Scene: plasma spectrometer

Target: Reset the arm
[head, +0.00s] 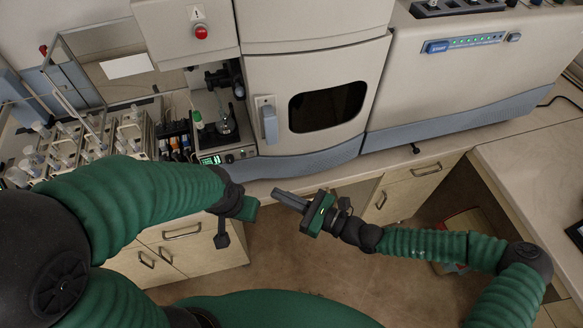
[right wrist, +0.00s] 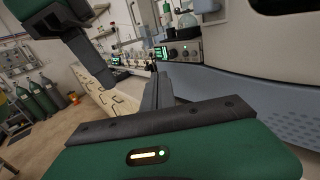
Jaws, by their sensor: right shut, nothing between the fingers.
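My right gripper (head: 288,199) is shut and empty in the head view. Its dark fingers point left, over the floor just in front of the counter edge and below the spectrometer (head: 318,55). In the right wrist view its closed fingers (right wrist: 157,92) stand upright in the middle with nothing between them. My left arm comes in from the left over the counter edge. My left gripper (head: 232,222) hangs near the right gripper, apart from it, seen mostly from above. Its fingers are largely hidden, and I cannot tell whether they are open.
A rack of bottles (head: 75,150) stands on the counter at left. A small device with a green display (head: 212,158) and a flask (head: 227,122) sit beside the spectrometer. Drawers (head: 418,180) lie below the counter. Gas cylinders (right wrist: 35,105) stand far back. Open floor (head: 320,262) lies between my arms.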

